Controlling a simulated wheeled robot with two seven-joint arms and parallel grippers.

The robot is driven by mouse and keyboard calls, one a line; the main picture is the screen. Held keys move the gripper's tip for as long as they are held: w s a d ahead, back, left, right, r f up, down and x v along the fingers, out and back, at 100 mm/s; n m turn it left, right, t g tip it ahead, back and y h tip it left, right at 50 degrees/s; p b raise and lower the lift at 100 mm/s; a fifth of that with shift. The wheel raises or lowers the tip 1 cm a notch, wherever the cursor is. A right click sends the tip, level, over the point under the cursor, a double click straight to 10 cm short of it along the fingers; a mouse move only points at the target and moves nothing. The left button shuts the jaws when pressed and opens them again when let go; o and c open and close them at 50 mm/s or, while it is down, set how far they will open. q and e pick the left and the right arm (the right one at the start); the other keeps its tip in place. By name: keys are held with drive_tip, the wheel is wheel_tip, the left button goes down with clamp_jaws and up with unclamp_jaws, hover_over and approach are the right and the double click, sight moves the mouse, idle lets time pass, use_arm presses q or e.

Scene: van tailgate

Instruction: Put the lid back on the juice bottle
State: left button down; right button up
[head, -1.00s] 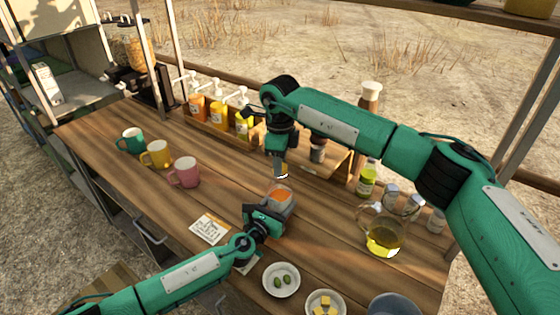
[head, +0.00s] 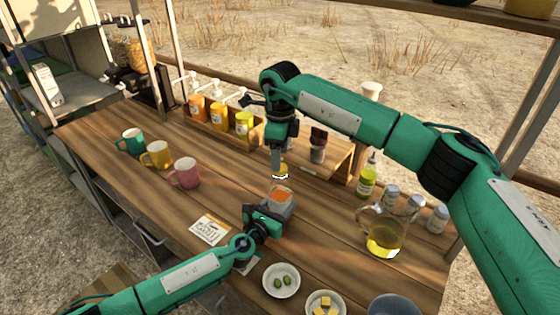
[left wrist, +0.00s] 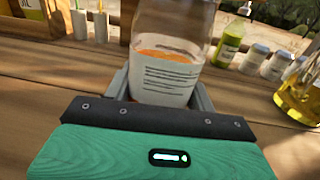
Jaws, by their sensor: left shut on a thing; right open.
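The juice bottle (head: 279,206) is clear with orange juice in it and a pale label. My left gripper (head: 268,218) is shut on it low down. In the left wrist view the bottle (left wrist: 165,75) stands between the fingers, its top cut off by the frame edge. A small yellow lid-like piece (head: 281,172) with a white lower edge shows just behind the bottle in the head view. My right gripper (head: 280,165) is open and points down at this piece, its fingertips overlapping it. I cannot tell whether they touch it.
A pink mug (head: 185,173) and other mugs stand left. Syrup pump bottles (head: 219,117) stand in a rack behind. A glass jug (head: 384,235), shakers (head: 437,219) and a green bottle (head: 367,177) are at right. Small bowls (head: 281,280) sit in front.

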wheel_tip(320, 180, up, 9)
drive_tip(key=shift+f, duration=0.1)
use_arm(q)
drive_tip(key=shift+c, duration=2.1)
unclamp_jaws()
drive_tip(key=b+v, duration=0.1)
drive_tip(key=v, duration=1.3)
drive_tip(key=shift+d, duration=0.1)
use_arm(e)
drive_tip(key=shift+f, duration=0.55)
